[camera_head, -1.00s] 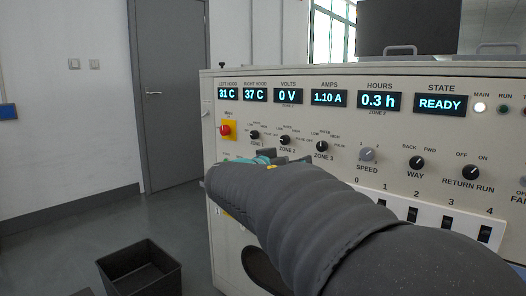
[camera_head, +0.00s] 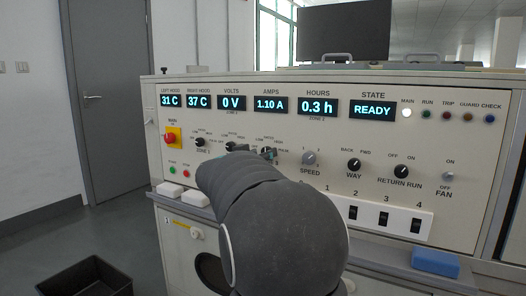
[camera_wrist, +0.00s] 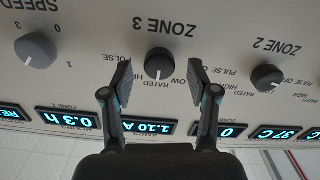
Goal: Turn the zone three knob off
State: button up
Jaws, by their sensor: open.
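The zone three knob (camera_wrist: 159,64) is black and round, under the upside-down "ZONE 3" label in the wrist view. Its white mark points toward the bottom of that picture, near the small "LOW" and "RATED" lettering. My gripper (camera_wrist: 159,82) is open, with one fingertip on each side of the knob and a gap visible on both sides. How far the tips stand from the panel is hard to tell. In the head view my gripper (camera_head: 254,153) is at the zone knob row, largely hidden behind my arm, and the zone three knob is mostly covered.
The zone two knob (camera_wrist: 267,77) and the grey speed knob (camera_wrist: 36,50) flank it. The panel (camera_head: 450,145) also has a way knob (camera_head: 354,165), a red main switch (camera_head: 172,138) and several rocker switches below. A blue block (camera_head: 436,262) lies on the ledge at right.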

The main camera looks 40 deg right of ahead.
jog(key=shift+w+d, duration=0.2)
jog(key=shift+d, duration=0.25)
grip_shut()
jog(key=shift+f+n+b, duration=0.15)
jog(key=shift+n+b, duration=0.15)
jog(key=shift+b, duration=0.4)
jog(key=n+b, duration=0.8)
jog(key=n, duration=0.7)
jog(key=shift+n, duration=0.3)
